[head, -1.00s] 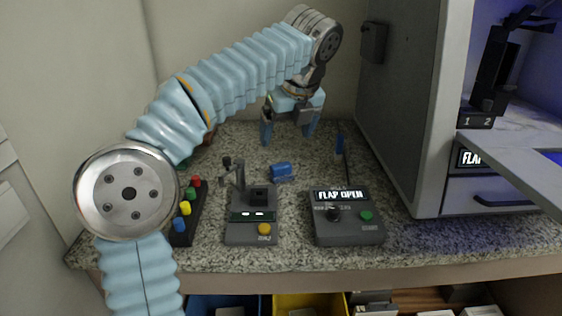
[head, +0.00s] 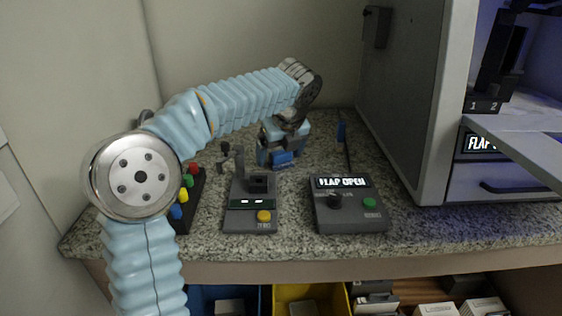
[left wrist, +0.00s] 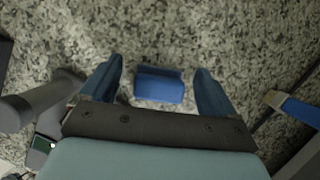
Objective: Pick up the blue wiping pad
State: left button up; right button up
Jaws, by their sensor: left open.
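The blue wiping pad (head: 282,158) lies on the speckled counter, behind the grey control boxes. In the left wrist view the pad (left wrist: 160,85) sits between the two blue fingers, with clear space on both sides. My left gripper (head: 280,160) points down over the pad and is open. In the left wrist view the gripper (left wrist: 160,88) holds nothing. The pad is partly overlapped by the gripper in the head view. My right gripper is not in view.
A small device with a post (head: 250,214) stands in front of the pad. A control box reading FLAP OPEN (head: 348,212) is to its right. A large grey cabinet (head: 415,110) borders the right.

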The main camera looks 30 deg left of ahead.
pick_arm(q)
jog(key=c, duration=1.2)
